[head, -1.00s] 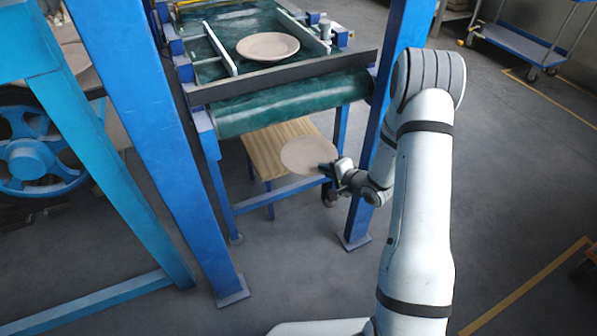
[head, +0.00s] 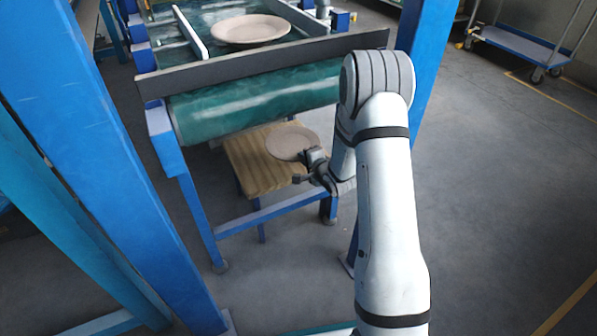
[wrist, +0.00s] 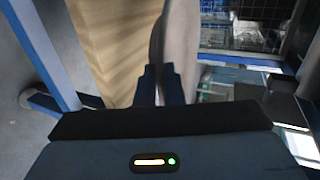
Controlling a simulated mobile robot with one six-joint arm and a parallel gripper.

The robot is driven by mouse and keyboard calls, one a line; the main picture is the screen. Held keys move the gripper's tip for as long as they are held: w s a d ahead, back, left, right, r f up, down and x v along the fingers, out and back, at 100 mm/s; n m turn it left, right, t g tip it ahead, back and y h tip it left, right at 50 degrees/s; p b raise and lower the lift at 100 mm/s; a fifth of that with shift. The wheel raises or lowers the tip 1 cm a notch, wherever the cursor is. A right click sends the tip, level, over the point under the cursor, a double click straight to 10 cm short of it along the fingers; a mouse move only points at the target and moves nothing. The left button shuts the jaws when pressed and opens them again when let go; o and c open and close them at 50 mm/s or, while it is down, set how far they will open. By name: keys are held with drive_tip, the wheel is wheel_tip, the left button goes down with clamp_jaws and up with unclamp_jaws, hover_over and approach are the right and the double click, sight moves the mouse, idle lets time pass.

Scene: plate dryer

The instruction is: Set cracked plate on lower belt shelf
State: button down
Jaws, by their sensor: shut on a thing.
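My gripper (head: 309,166) is shut on the near right edge of a round beige plate (head: 289,143), under the belt. The plate is over the wooden lower shelf (head: 262,182); whether it touches the boards I cannot tell. In the wrist view the plate (wrist: 178,45) shows nearly edge-on between the fingertips (wrist: 161,82), with the wooden shelf (wrist: 110,50) to its left. No crack is clear at this size.
Another round plate (head: 250,29) lies on the green belt above. The green roller (head: 255,108) and dark crossbar (head: 262,64) overhang the shelf. Blue frame posts (head: 424,50) stand at both sides. Open floor lies in front and to the right.

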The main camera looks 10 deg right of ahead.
wheel_tip(320, 180, down, 9)
drive_tip(key=b, duration=0.4)
drive_tip(key=shift+d, duration=0.15)
drive_tip(key=shift+w, duration=0.1)
drive_tip(key=c, duration=2)
unclamp_jaws()
drive_tip(key=shift+f, duration=0.25)
drive_tip(key=o, duration=0.5)
drive_tip(key=shift+c, duration=0.2)
drive_tip(key=shift+r, duration=0.15)
